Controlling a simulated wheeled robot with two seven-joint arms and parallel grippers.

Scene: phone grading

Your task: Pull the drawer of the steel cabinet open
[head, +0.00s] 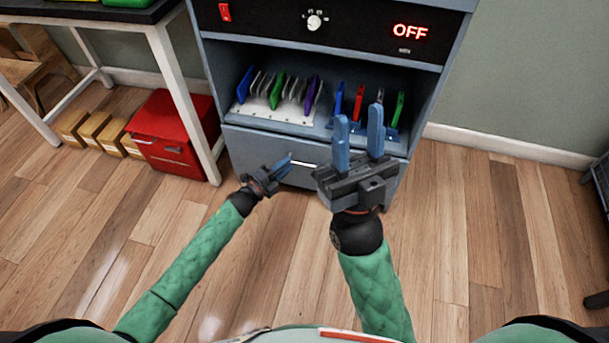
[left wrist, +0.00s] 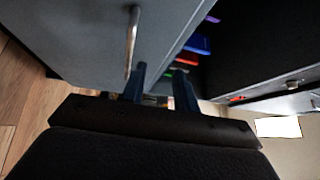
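The steel cabinet (head: 440,75) stands ahead. Its grey drawer (head: 250,143), below the open shelf, looks shut. The drawer's bar handle (head: 303,163) is partly hidden by my grippers in the head view. In the left wrist view the handle (left wrist: 132,42) runs down the drawer front (left wrist: 85,35) to the tip of one finger. My left gripper (head: 281,166) is at the left part of the handle; its fingers (left wrist: 162,84) are apart. I cannot tell whether they touch the handle. My right gripper (head: 359,132) is open and empty, in front of the cabinet's right side.
The shelf holds a white rack (head: 285,112) and a blue rack (head: 390,130) with coloured phones. A red box (head: 175,130) and small cartons (head: 95,128) sit on the floor under a table at left.

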